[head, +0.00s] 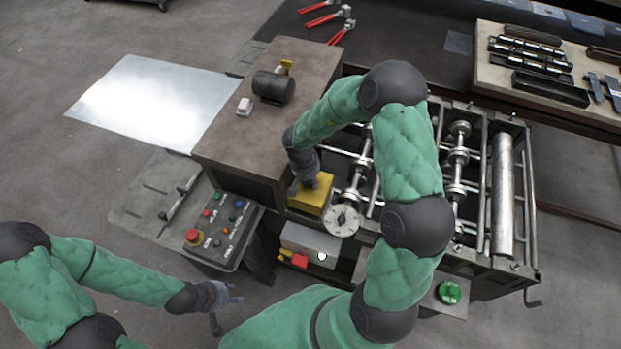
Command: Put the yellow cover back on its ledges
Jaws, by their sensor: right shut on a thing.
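The yellow cover (311,196) is a small box-like piece at the left end of the roller machine, beside the brown housing and just behind a round dial. My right gripper (309,183) reaches down onto it from above and is shut on it; the fingertips are partly hidden. I cannot tell whether the cover touches the machine beneath, and its ledges are not visible. My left gripper (236,292) is low in the view, well apart from the cover. It is empty, and its fingers look open.
The round dial (342,219) stands close in front of the cover. Shafts with rollers (457,160) lie to the right. A control panel (217,229) is at the left. A motor (273,87) sits on the brown housing (235,145). A green button (449,292) is at lower right.

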